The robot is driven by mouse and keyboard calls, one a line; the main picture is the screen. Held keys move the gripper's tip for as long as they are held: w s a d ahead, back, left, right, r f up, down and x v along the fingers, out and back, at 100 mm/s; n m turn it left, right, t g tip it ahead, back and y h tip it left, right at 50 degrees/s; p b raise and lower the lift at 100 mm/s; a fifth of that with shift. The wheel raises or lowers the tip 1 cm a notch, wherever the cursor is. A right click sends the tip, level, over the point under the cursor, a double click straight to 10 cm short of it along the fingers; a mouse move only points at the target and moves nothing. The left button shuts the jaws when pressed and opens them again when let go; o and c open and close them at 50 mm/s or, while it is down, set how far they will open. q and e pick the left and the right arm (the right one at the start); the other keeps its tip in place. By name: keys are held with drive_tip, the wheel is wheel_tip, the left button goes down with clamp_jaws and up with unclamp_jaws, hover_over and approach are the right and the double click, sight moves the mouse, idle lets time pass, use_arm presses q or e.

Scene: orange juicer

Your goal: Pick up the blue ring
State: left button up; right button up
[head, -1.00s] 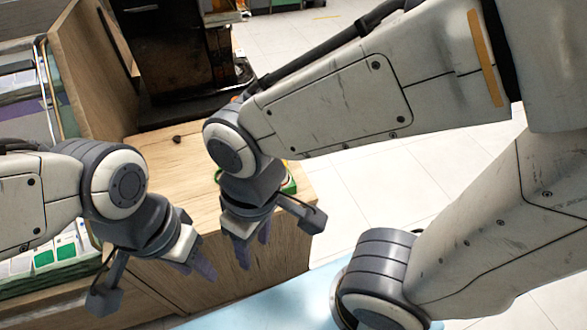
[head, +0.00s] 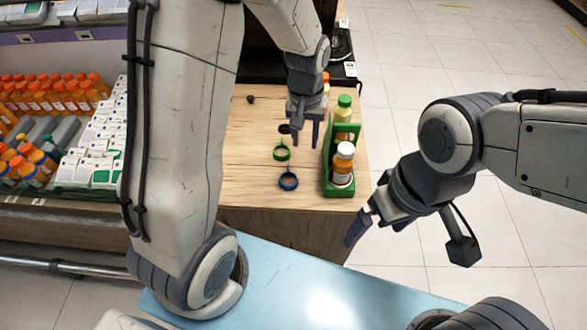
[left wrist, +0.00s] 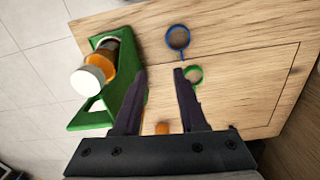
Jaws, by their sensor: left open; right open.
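The blue ring (head: 288,188) lies on the wooden counter near its front edge, with a short handle pointing back. It also shows in the left wrist view (left wrist: 178,49), beyond my fingertips and slightly right. My left gripper (head: 307,134) is open and empty above the counter, behind the blue ring and apart from it; its open fingers show in the left wrist view (left wrist: 159,71). My right gripper (head: 361,224) is open and empty beyond the counter's right edge.
A green ring (head: 281,159) lies behind the blue one, with a dark round thing (head: 285,129) further back. A green carrier (head: 328,162) with bottles (head: 343,165) stands close on the right. The counter (head: 250,175) is bare left of the rings.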

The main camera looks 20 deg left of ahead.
use_arm(q)
drive_tip(key=w+a+f, duration=0.1)
drive_tip(key=f, duration=0.2)
drive_tip(key=w+a+f+n, duration=0.1)
drive_tip(key=a+f, duration=0.1)
drive_tip(key=f, duration=0.1)
drive_tip(key=w+a+f+n, duration=0.1)
drive_tip(key=a+f, duration=0.1)
drive_tip(key=f, duration=0.1)
drive_tip(key=shift+s+a+f, duration=0.1)
drive_tip(key=shift+s+f, duration=0.1)
drive_tip(key=shift+f, duration=0.85)
drive_tip(key=shift+s+d+f, duration=0.1)
drive_tip(key=shift+s+f, duration=0.05)
drive_tip(key=shift+f, duration=0.9)
drive_tip(key=shift+s+a+f, duration=0.1)
drive_tip(key=shift+s+f, duration=0.1)
drive_tip(key=shift+f, duration=0.85)
clamp_jaws()
